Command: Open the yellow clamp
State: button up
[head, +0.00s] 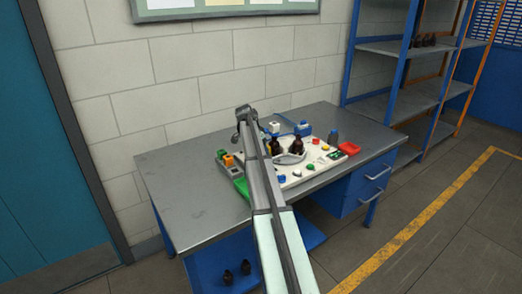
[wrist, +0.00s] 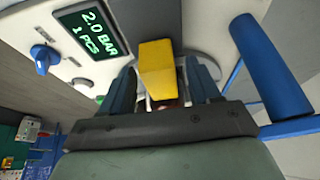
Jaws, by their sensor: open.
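In the wrist view a yellow block-shaped piece (wrist: 156,66), which looks like the yellow clamp or its handle, stands between the two dark fingers of my gripper (wrist: 162,82). The fingers are open, one on each side of it, with a narrow gap visible at least on the right. In the head view my arm covers part of the bench, and the fingertips cannot be made out. A small orange-yellow piece (head: 229,160) shows left of my arm; I cannot tell whether it is the same piece.
In the wrist view a panel display (wrist: 91,29) reads 2.0 BAR, 1 PCS, beside a blue knob (wrist: 43,57). A thick blue handle (wrist: 270,65) rises close on the right.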

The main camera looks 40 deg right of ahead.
jog(key=shift+d+f, duration=0.15)
jog(key=shift+f, duration=0.1)
jog(key=shift+c, duration=0.2)
grip_shut()
dwell(0.3)
